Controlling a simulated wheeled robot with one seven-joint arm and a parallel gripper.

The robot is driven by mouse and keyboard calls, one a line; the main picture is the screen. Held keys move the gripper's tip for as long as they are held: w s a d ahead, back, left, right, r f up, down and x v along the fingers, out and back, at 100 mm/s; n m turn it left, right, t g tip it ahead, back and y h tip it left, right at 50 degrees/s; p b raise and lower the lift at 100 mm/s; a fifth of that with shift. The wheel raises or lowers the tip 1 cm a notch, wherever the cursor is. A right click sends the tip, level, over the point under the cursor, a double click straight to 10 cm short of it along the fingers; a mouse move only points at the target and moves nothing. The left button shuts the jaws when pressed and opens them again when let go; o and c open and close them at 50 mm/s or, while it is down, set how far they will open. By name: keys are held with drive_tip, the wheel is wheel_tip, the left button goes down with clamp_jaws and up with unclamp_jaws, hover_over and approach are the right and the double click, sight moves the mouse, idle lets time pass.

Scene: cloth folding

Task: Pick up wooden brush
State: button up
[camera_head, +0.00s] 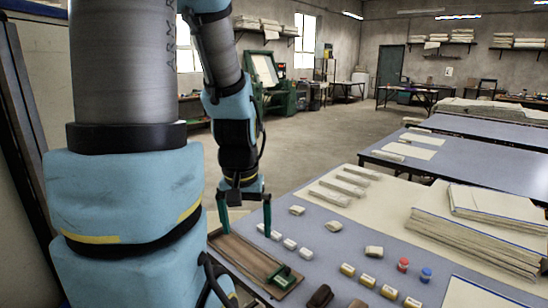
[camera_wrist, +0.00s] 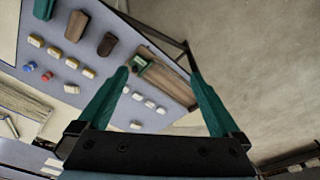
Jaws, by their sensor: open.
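My gripper (camera_head: 246,230) is open and empty, with its green fingers pointing down near the table's left edge; they also show in the wrist view (camera_wrist: 160,76). In the wrist view two brown blocks (camera_wrist: 76,25) (camera_wrist: 106,44) lie at the upper left, apart from the fingers. I cannot tell for sure which is the brush; no bristles show.
A long wooden board (camera_head: 236,250) with a green piece (camera_head: 284,278) lies below my gripper. Several pale and yellow blocks, a red spool (camera_head: 403,264) and a blue spool (camera_head: 426,274) lie to its right. Cloth stacks (camera_head: 475,240) stand farther right.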

drive_tip(key=shift+s+a, duration=0.2)
drive_tip(key=shift+a, duration=0.25)
drive_tip(key=shift+c, duration=0.6)
drive_tip(key=d+f+m+g+b, duration=0.1)
drive_tip(key=d+f+m+b, duration=0.1)
drive_tip(key=d+f+b, duration=0.55)
drive_tip(key=d+f+m+b, duration=0.25)
drive_tip(key=d+f, duration=0.25)
drive_tip(key=d, duration=0.6)
drive_tip(key=d+f+m+g+b, duration=0.1)
drive_tip(key=d+f+m+b, duration=0.25)
drive_tip(key=d+f, duration=0.4)
drive_tip(key=shift+n, duration=0.4)
drive_tip(key=f, duration=0.3)
drive_tip(key=d+f, duration=0.1)
drive_tip(key=f, duration=0.2)
drive_tip(key=d+f, duration=0.1)
drive_tip(key=f, duration=0.2)
drive_tip(key=shift+w+d+f+p, duration=0.15)
drive_tip(key=shift+w+d+p, duration=0.1)
drive_tip(key=shift+p, duration=0.15)
drive_tip(key=shift+a, duration=0.1)
clamp_jaws()
